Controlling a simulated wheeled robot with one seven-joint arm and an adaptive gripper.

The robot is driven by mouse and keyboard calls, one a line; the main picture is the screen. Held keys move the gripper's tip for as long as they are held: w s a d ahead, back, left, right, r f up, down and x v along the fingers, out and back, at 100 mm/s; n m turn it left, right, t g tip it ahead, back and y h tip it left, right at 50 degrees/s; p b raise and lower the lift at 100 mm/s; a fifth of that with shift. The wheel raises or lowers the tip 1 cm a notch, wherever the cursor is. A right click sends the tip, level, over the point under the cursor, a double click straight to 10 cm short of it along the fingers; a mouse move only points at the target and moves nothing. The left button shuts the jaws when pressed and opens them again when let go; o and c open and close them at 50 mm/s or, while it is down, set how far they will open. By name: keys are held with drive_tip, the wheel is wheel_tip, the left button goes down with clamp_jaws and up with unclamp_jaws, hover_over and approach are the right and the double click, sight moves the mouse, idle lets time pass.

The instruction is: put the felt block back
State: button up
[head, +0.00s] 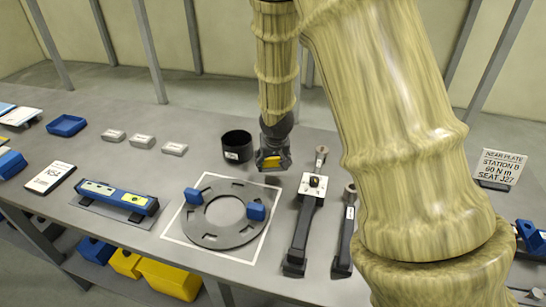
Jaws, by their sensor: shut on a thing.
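My gripper (272,158) points down above the table, just right of a black open cup. It is shut on a small yellow block (271,163), partly hidden by the dark fingers. The block looks like the felt block, but its material is too small to tell. A dark grey slotted ring plate (222,236) lies in a white square outline in front and to the left of my gripper. Two blue blocks stand on the ring, one at its left (193,196) and one at its right (256,211).
The black cup (237,148) stands beside my gripper. Two long dark tools (301,232) (345,238) lie right of the ring. A blue tool in a holder (118,196) lies left. A station sign (501,167) stands far right. Several small grey blocks (143,141) lie at the back left.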

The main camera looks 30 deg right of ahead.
drive_tip(key=w+d, duration=0.2)
drive_tip(key=w+d+p, duration=0.1)
drive_tip(key=shift+w+f, duration=0.2)
drive_tip(key=shift+f, duration=0.05)
drive_tip(key=shift+w+d+r+p, duration=0.1)
drive_tip(key=shift+w+d+p, duration=0.2)
drive_tip(key=shift+p, duration=0.05)
drive_tip(key=shift+s+a+f+p, duration=0.1)
drive_tip(key=shift+f+p, duration=0.35)
drive_tip(key=shift+f, duration=1.35)
drive_tip(key=shift+f, duration=0.15)
drive_tip(key=o, duration=1.2)
drive_tip(key=shift+c, duration=0.2)
drive_tip(key=shift+r, duration=0.55)
drive_tip(key=shift+b+v, duration=0.95)
drive_tip(key=shift+v, duration=4.65)
drive_tip(key=shift+s+a, duration=0.1)
